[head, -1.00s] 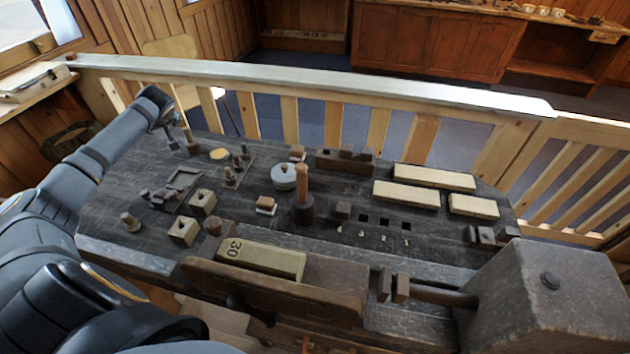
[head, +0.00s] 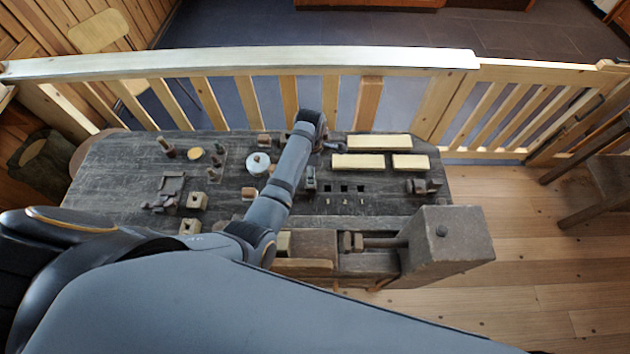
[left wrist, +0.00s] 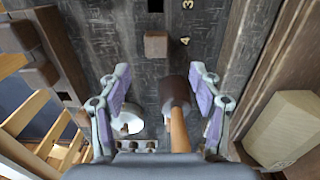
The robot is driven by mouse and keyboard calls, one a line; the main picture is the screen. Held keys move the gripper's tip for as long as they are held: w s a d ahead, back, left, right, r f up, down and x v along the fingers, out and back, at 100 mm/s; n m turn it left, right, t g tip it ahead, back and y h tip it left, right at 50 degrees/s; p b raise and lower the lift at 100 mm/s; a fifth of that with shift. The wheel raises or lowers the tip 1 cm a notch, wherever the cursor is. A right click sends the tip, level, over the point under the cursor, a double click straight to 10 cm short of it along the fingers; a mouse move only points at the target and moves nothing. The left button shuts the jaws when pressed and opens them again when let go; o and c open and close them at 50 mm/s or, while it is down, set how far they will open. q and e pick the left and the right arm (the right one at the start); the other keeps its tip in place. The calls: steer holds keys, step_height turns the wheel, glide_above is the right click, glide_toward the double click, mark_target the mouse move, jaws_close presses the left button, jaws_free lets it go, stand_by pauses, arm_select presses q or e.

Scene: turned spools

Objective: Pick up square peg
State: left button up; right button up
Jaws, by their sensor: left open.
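The square peg, a small brown square-topped block (left wrist: 156,45), stands on the dark bench in the left wrist view, near the dark square holes. My left gripper (left wrist: 160,72) is open and empty. Its two fingers are spread left and right, and the block lies just beyond the fingertips, roughly centred between them. In the head view my left arm reaches across the bench to the area just left of the square holes (head: 344,188). There the arm and gripper largely hide the block. My right gripper is not seen.
A pale round tin (left wrist: 128,123) is near the left finger. Pale wooden blocks (head: 372,142) lie at the back right. A railing (head: 240,62) runs behind the bench.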

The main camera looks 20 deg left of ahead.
arm_select(q)
steer(key=b, duration=0.2)
glide_above(311, 189)
steer(key=w+a, duration=0.2)
steer(key=f, duration=0.5)
steer(key=shift+s+f, duration=0.25)
steer(key=shift+d+f, duration=0.15)
steer(key=shift+f, duration=0.05)
steer(key=shift+d, duration=0.4)
steer(key=f+b, duration=0.2)
steer(key=b, duration=0.1)
steer(key=f+b, duration=0.3)
steer(key=shift+w+a+f, duration=0.1)
steer(key=shift+w+f, duration=0.05)
steer(key=shift+w, duration=0.05)
steer(key=shift+r, duration=0.2)
steer(key=shift+s, duration=0.1)
steer(key=c, duration=1.2)
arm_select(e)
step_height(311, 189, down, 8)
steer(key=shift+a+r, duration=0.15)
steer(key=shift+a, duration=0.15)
arm_select(q)
steer(key=shift+c, duration=0.2)
